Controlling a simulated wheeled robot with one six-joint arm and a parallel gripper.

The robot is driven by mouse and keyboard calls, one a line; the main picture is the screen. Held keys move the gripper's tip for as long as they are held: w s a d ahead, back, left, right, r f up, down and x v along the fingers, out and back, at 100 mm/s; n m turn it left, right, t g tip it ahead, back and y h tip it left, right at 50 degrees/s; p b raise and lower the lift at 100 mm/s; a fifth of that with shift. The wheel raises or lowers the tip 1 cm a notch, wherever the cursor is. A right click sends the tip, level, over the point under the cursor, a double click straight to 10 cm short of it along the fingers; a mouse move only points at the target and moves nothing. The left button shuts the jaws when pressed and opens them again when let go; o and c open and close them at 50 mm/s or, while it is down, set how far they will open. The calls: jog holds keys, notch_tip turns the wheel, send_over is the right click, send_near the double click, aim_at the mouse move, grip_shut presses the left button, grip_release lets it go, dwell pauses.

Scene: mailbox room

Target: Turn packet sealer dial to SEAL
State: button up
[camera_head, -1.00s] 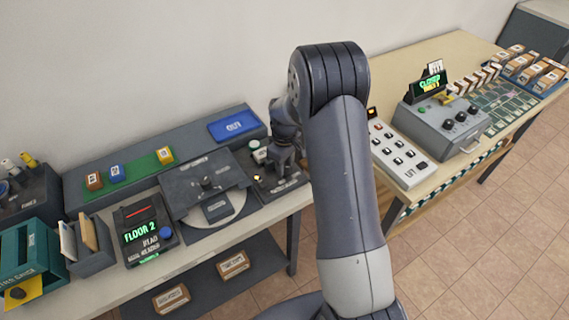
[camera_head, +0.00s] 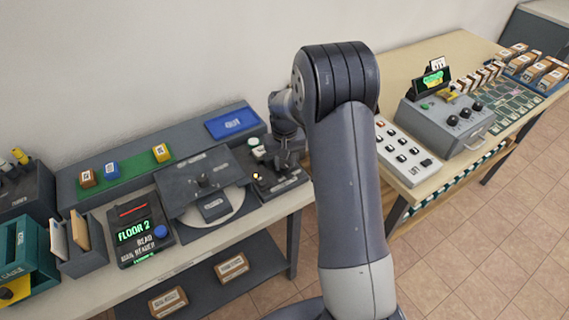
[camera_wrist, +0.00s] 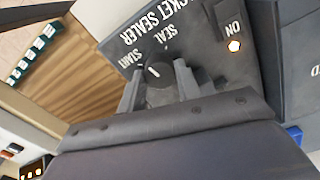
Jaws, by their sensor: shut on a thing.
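The packet sealer (camera_wrist: 205,45) is a dark panel with the words PACKET SEALER, START and SEAL and a lit lamp (camera_wrist: 234,45) by the word ON. Its round black dial (camera_wrist: 155,73) has a white pointer mark. The mark points up and slightly left, seemingly between START and SEAL; I cannot tell exactly where it rests. My gripper (camera_wrist: 158,68) is shut on the dial, one finger on each side. In the head view the sealer (camera_head: 262,178) is at the right end of the left table, with my gripper over it hiding the dial.
Left of the sealer stands a grey machine with a round plate (camera_head: 235,205), then the FLOOR 2 reader (camera_head: 143,232). A blue tray (camera_head: 232,123) lies behind. A white button panel (camera_head: 405,155) and a grey dial box (camera_head: 450,120) stand on the right table.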

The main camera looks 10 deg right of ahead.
jog(key=m+b, duration=0.1)
jog(key=m, duration=0.5)
jog(key=m+b, duration=0.1)
jog(key=m, duration=0.5)
dwell(0.5)
jog(key=o, duration=1)
jog(key=shift+r, duration=0.1)
